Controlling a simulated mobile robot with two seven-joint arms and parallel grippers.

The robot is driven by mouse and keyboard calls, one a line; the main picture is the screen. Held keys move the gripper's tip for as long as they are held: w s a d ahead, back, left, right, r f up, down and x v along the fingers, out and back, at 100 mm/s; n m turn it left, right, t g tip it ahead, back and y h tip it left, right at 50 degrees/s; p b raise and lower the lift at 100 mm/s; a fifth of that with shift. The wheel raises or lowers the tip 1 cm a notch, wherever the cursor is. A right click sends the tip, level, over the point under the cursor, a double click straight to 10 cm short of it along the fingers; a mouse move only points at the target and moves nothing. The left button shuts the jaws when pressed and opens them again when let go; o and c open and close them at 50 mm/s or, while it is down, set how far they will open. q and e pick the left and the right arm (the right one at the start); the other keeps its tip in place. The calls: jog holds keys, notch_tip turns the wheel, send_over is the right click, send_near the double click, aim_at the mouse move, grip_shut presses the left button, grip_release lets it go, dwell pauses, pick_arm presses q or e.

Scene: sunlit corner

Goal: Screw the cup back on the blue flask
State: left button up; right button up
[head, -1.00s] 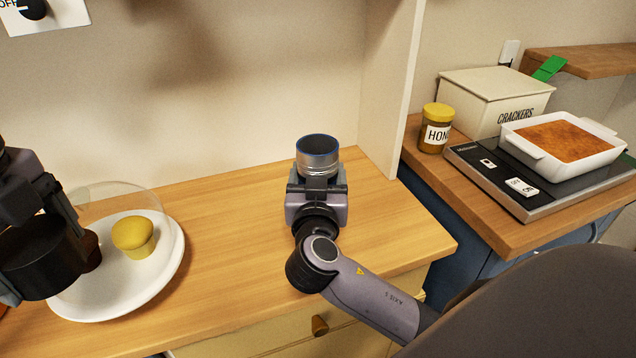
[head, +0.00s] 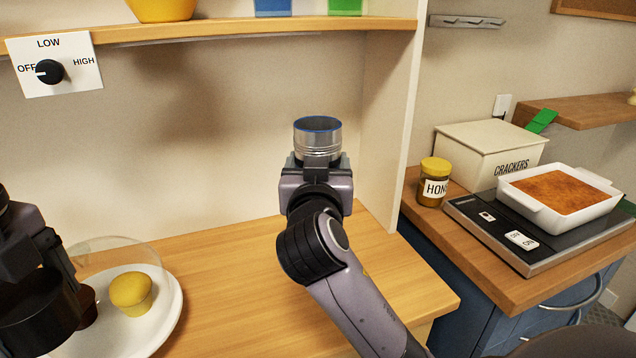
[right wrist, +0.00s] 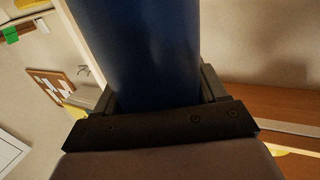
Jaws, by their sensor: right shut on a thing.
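My right gripper (head: 317,172) is shut on the blue flask. In the head view the flask's silver top (head: 318,140) with a blue rim stands upright above the jaws. The right wrist view shows its dark blue body (right wrist: 145,50) between the two fingers. The flask is held up in front of the wall, above the counter. My left gripper (head: 55,290) is partly in view at the left edge, beside the plate. A black rounded shape there is cut off, and I cannot tell if it is a held cup or part of my arm.
A white plate (head: 165,325) with a yellow muffin (head: 131,292), a dark muffin and a clear dome stands at left. The wooden counter (head: 235,270) is clear in the middle. A shelf (head: 220,30) runs above; a side panel (head: 390,120) rises at right.

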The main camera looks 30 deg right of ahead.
aim_at(318, 142)
pick_arm(q)
jog(key=shift+r, duration=0.15)
pick_arm(e)
jog(key=shift+r, duration=2)
jog(key=shift+r, duration=0.1)
jog(key=o, duration=0.9)
jog(key=c, duration=1.1)
